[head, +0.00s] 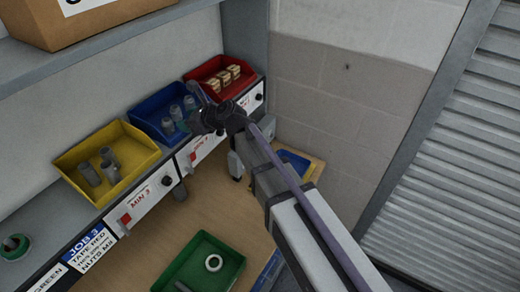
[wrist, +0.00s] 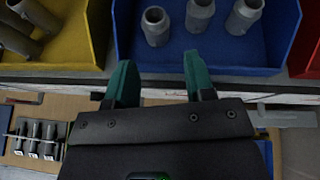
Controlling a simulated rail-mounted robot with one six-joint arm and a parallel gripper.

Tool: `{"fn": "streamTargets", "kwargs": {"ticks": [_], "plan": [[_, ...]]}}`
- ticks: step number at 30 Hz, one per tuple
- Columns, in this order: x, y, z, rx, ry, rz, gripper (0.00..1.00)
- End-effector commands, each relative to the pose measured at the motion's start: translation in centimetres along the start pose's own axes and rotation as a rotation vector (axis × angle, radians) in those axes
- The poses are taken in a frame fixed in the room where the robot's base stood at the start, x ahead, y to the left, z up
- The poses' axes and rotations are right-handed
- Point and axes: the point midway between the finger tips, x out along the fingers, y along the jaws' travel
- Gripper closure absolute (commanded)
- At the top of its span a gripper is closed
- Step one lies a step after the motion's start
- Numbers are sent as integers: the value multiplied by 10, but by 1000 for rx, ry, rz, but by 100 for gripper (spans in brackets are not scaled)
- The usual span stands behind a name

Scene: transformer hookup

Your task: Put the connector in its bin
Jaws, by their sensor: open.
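The blue bin (wrist: 255,70) lies right in front of my gripper in the wrist view and holds several grey cylindrical connectors (wrist: 199,14). The blue bin also shows in the head view (head: 150,107) on the shelf, partly hidden by my arm. The yellow bin (head: 136,136) to its left holds longer grey pieces (head: 90,174). My gripper (wrist: 157,82) is open, its teal fingers apart at the front lip of the blue bin, with nothing seen between them. I cannot tell which grey piece is the task's connector.
A red bin (head: 213,66) holds tan blocks. A green tray (head: 228,248) with a grey ring stands on the wooden bench (head: 130,268). Dark cylindrical pieces in a holder (wrist: 34,137) show at lower left in the wrist view. A cardboard box (head: 95,18) sits on the upper shelf.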

Motion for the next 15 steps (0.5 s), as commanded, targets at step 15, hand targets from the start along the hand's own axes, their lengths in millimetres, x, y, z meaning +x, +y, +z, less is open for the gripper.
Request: {"fn": "streamTargets", "kwargs": {"ticks": [15], "plan": [[-297, 20, -246, -1720, 604, 1116, 51]]}}
